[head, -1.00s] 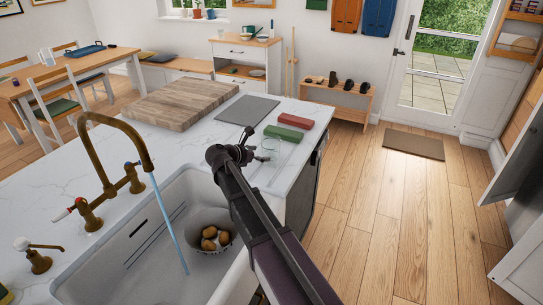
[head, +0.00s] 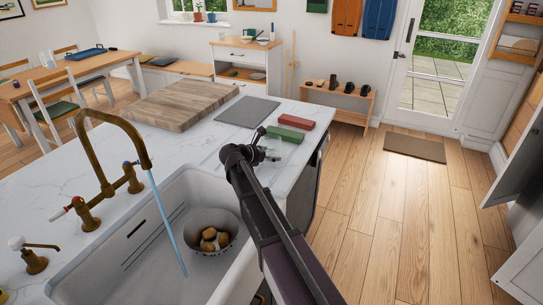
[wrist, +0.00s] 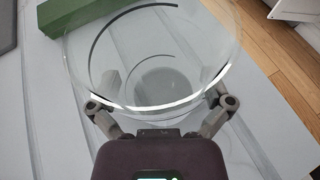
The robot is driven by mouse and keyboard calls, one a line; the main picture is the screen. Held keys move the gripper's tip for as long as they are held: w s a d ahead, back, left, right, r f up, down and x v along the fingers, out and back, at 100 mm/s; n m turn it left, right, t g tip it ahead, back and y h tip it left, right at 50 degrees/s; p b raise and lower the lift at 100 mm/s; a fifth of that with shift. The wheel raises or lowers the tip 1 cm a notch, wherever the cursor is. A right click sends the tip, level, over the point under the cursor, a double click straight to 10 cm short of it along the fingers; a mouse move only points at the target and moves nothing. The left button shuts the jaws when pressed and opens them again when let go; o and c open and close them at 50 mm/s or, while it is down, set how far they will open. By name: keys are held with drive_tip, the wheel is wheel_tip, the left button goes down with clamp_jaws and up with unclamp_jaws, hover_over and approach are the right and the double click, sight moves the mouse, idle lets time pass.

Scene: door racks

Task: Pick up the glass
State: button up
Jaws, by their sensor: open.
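The clear glass (wrist: 160,85) stands upright on the white marble counter and fills the upper middle of the wrist view. In the head view the glass (head: 271,150) is faint and partly hidden behind my arm. My gripper (wrist: 160,107) is open, with one finger at the left and one at the right of the glass's near side. I cannot tell whether either finger touches it. In the head view my gripper (head: 262,143) is at the counter's right part, just by the glass.
A green block (head: 285,134) and a red block (head: 296,121) lie just beyond the glass. A grey mat (head: 248,111) and a wooden board (head: 180,103) lie further back. The sink (head: 125,262), with running water and a bowl of potatoes (head: 212,235), is at the left. The counter's edge is close at the right.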

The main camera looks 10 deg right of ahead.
drive_tip(key=shift+c, duration=0.2)
idle(0.3)
drive_tip(key=c, duration=0.9)
drive_tip(key=shift+r, duration=0.2)
wheel_tip(320, 180, up, 4)
drive_tip(key=p, duration=0.4)
drive_tip(key=shift+f, duration=0.15)
drive_tip(key=s, duration=1)
drive_tip(key=s+r+p, duration=0.1)
drive_tip(key=s, duration=0.5)
drive_tip(key=shift+a, duration=0.1)
